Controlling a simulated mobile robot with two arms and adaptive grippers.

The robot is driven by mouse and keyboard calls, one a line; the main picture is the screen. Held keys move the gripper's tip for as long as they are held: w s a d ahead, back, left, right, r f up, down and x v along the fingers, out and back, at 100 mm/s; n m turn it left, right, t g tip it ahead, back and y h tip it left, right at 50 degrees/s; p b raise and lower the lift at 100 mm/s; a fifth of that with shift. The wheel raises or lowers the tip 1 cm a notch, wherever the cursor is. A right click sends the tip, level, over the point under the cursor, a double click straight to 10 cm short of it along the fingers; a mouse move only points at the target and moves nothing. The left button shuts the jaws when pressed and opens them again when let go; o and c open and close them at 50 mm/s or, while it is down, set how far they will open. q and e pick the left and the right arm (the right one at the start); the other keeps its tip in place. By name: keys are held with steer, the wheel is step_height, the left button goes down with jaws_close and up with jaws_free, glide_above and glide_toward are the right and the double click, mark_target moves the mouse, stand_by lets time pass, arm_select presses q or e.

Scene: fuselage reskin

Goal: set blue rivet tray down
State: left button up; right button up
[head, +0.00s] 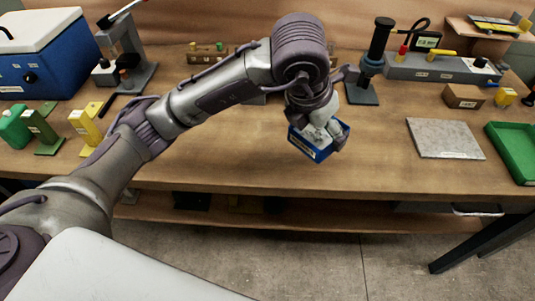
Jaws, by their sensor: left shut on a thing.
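The blue rivet tray (309,148) is a small blue box with a pale label on its front. My left gripper (326,133) is shut on it, with fingers at its top and right side. The tray appears tilted and is near the front edge of the wooden bench (240,165); I cannot tell whether it touches the bench top. The gripper hides much of the tray's inside. My right gripper is not in view.
A grey flat plate (445,138) and a green tray (515,150) lie to the right. Green and yellow blocks (85,125) and a blue cooler-like box (40,55) stand at left. Tools and fixtures (440,65) line the back. The bench's middle is mostly clear.

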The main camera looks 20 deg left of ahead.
arm_select(q)
steer(key=p, duration=0.2)
glide_above(277, 147)
steer(key=s, duration=0.1)
steer(key=f, duration=0.6)
steer(key=shift+s+a, duration=0.15)
steer(key=shift+a, duration=0.05)
steer(key=shift+a+f, duration=0.15)
steer(key=shift+a, duration=0.05)
step_height(277, 147, down, 3)
steer(key=shift+f+p, duration=0.1)
steer(key=shift+p, duration=0.2)
steer(key=shift+f, duration=0.45)
steer(key=shift+f, duration=0.1)
steer(key=o, duration=0.9)
steer(key=shift+f, duration=0.1)
steer(key=shift+c, duration=0.2)
steer(key=shift+o, duration=1)
